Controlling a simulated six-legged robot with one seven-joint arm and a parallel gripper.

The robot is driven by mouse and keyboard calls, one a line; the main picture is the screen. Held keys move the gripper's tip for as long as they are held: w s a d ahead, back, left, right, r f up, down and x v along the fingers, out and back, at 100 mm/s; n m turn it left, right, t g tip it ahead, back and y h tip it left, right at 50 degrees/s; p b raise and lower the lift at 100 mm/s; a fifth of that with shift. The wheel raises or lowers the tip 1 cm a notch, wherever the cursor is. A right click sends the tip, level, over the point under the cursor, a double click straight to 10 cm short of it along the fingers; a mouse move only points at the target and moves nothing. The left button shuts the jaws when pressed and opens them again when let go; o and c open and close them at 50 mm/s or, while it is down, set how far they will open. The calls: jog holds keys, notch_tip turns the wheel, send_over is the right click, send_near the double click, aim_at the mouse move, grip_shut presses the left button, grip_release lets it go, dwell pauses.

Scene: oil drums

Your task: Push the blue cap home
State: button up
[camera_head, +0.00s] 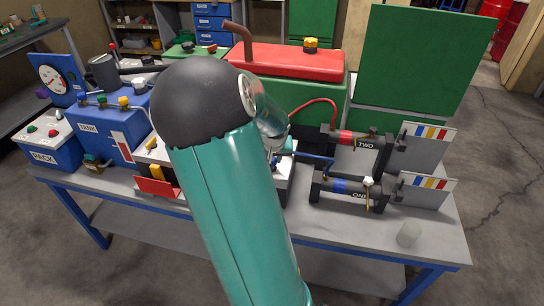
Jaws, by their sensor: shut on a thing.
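My teal arm with its black joint fills the middle of the view and hides much of the work area. My gripper (275,148) shows only in part, just right of the arm, low by the near face of the green machine. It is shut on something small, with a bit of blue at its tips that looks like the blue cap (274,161). The cap's seat is hidden, so I cannot tell how far in it sits. A blue hose (312,157) runs from beside the gripper to the black cylinder marked ONE (338,190).
A red hose (318,103) leads to the cylinder marked TWO (350,142). The blue TANK box (110,140) and PACK box (50,148) stand at the left. The bench front (350,226) is mostly clear.

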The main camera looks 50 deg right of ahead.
jog(key=shift+f, duration=0.85)
dwell(0.8)
jog(key=o, duration=1)
jog(key=v, duration=1.3)
jog(key=shift+s+r, duration=0.15)
jog(key=shift+r, duration=0.15)
jog(key=shift+a, duration=0.1)
